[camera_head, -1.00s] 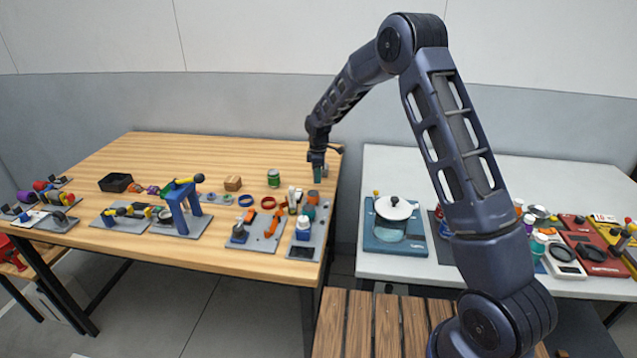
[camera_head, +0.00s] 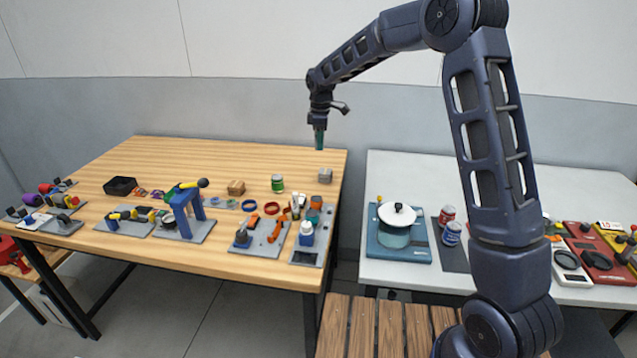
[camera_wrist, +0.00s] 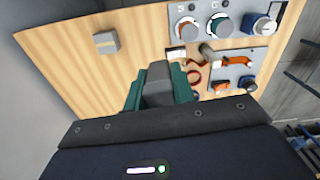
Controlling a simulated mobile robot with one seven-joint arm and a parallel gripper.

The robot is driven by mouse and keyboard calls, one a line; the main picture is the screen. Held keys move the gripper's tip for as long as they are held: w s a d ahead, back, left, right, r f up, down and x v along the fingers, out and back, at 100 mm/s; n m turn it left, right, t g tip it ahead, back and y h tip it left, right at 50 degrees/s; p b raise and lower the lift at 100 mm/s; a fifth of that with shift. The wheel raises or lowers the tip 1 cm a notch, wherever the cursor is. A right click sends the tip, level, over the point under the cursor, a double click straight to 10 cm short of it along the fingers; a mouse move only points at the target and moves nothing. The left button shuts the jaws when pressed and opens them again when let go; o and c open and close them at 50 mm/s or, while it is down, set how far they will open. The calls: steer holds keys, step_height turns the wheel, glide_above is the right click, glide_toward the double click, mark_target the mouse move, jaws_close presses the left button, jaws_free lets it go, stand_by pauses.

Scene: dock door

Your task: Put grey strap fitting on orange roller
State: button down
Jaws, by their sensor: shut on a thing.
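My gripper (camera_head: 319,144) is raised above the right end of the wooden table. In the wrist view its green fingers (camera_wrist: 158,86) are shut on a dark grey piece (camera_wrist: 158,70), which looks like the grey strap fitting. The fingers hide much of it. An orange bar-like part (camera_head: 277,237) lies on a grey plate nearer the table's front edge, and it also shows in the wrist view (camera_wrist: 236,62). It may be the orange roller, but I cannot tell for sure. My gripper is well apart from it.
A grey block (camera_head: 325,175) sits on the wooden table (camera_head: 230,165) below my gripper. A green can (camera_head: 277,184), a small box (camera_head: 236,188) and rings stand nearby. A white table (camera_head: 365,270) with a pot (camera_head: 396,235) is at right.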

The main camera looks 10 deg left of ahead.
step_height(320, 180, up, 4)
steer(key=m, duration=0.1)
glide_above(318, 199)
step_height(318, 199, down, 20)
steer(key=shift+w+r, duration=0.1)
stand_by(0.3)
steer(key=shift+f, duration=0.2)
steer(key=c, duration=1.2)
jaws_free()
steer(key=shift+o, duration=0.2)
steer(key=shift+r, duration=0.1)
